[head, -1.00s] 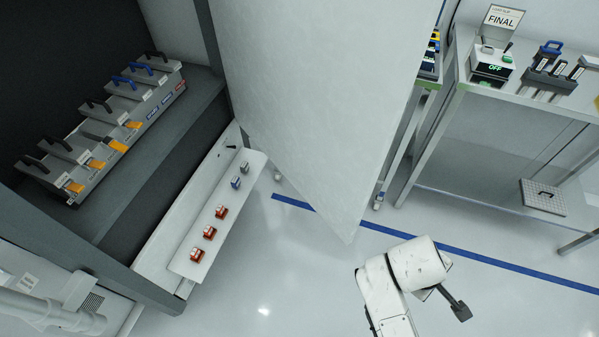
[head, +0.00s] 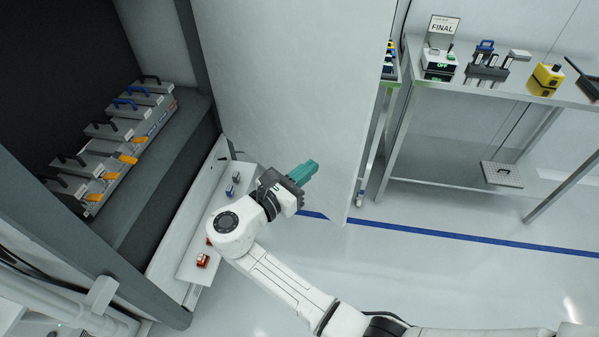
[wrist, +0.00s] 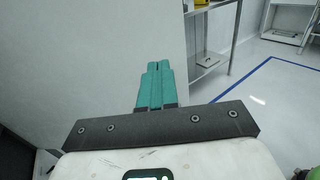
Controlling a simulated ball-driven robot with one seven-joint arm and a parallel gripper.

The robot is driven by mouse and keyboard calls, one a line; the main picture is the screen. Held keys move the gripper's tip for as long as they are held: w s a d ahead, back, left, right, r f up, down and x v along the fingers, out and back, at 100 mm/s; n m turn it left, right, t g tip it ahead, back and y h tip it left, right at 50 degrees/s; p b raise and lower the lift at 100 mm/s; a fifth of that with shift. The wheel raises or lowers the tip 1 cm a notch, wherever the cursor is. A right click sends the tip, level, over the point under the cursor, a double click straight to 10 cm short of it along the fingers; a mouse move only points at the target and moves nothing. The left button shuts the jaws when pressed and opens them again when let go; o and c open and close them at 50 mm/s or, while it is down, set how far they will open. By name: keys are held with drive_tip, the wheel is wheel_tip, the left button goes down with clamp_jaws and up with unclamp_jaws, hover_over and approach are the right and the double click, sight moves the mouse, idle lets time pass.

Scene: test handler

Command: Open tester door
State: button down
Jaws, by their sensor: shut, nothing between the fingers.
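The tester door (head: 290,80) is a large pale grey panel. It stands swung out from the dark tester cabinet (head: 195,190), whose interior shows at left. In the wrist view the door (wrist: 105,55) fills the left and middle. My gripper (head: 312,166) has teal fingers that are shut and empty. In the head view it overlaps the lower part of the door's face. The teal fingers (wrist: 155,68) also show shut in the wrist view, pointing toward the door's free edge. I cannot tell whether they touch the door. No handle shows on this face.
Inside the cabinet is a row of test fixtures (head: 120,150) with black and blue handles. A white shelf (head: 190,272) with small parts lies below, partly behind my arm. A metal bench (head: 480,92) with devices stands at right. Floor (head: 440,275) is clear around a blue line.

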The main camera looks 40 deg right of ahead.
sight(345, 141)
drive_tip(key=d, duration=0.3)
drive_tip(key=d+p, duration=0.1)
drive_tip(key=d, duration=0.6)
drive_tip(key=shift+w+d, duration=0.1)
drive_tip(key=shift+w, duration=0.25)
drive_tip(key=shift+d, duration=0.15)
drive_tip(key=w+d+n+t+b, duration=0.2)
drive_tip(key=w+d+t+b, duration=0.1)
drive_tip(key=d, duration=1)
drive_tip(key=w+d+n+t+y+b, duration=0.1)
drive_tip(key=w+d+t+b, duration=0.1)
drive_tip(key=d, duration=1.2)
drive_tip(key=shift+w+d+n+t+y+b, duration=0.2)
drive_tip(key=shift+w+n+t+y+b, duration=0.15)
drive_tip(key=shift+w+b, duration=0.35)
drive_tip(key=shift+f, duration=0.1)
